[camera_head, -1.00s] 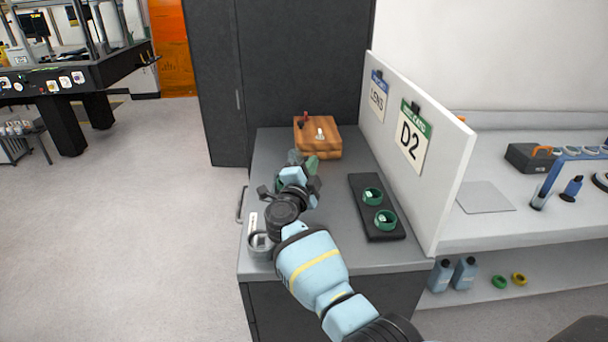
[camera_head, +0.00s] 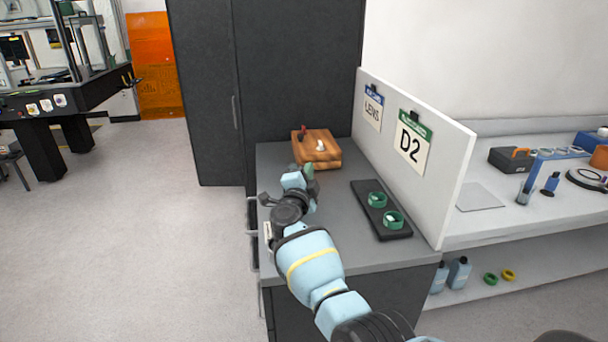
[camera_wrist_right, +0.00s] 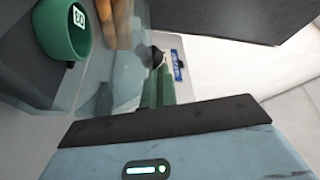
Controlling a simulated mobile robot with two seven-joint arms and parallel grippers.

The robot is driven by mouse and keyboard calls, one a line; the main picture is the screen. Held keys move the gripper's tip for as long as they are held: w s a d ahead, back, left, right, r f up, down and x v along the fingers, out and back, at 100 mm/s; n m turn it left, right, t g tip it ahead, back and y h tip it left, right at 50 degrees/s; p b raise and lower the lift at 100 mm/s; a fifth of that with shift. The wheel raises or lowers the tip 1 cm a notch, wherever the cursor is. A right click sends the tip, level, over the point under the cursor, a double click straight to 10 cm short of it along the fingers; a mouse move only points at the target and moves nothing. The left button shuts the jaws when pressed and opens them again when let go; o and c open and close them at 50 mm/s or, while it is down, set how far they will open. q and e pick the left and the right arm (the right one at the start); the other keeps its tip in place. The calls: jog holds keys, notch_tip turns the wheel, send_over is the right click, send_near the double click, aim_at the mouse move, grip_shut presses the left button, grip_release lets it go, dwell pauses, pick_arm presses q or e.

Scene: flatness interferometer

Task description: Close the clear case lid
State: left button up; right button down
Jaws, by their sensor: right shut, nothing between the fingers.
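My right gripper (camera_head: 308,172) is shut and empty. In the head view it is low over the grey counter (camera_head: 345,242), just in front of a wooden box (camera_head: 328,156). Its green fingers show in the right wrist view (camera_wrist_right: 158,88). No clear case lid can be made out for certain in the head view. In the right wrist view a pale see-through sheet (camera_wrist_right: 98,62) lies left of the fingers, perhaps the clear lid; its edges and angle are unclear. My left gripper is out of view.
A white partition (camera_head: 447,170) with signs bounds the counter's right side. A tall dark cabinet (camera_head: 290,70) stands behind.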

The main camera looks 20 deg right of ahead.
jog(key=shift+w+a+f, duration=0.1)
jog(key=shift+w+a, duration=0.1)
jog(key=shift+a, duration=0.3)
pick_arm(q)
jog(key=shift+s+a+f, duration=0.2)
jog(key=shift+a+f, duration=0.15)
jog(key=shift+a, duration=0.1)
pick_arm(e)
jog(key=shift+w+a+f, duration=0.1)
jog(key=shift+w+a, duration=0.05)
jog(key=shift+a, duration=0.3)
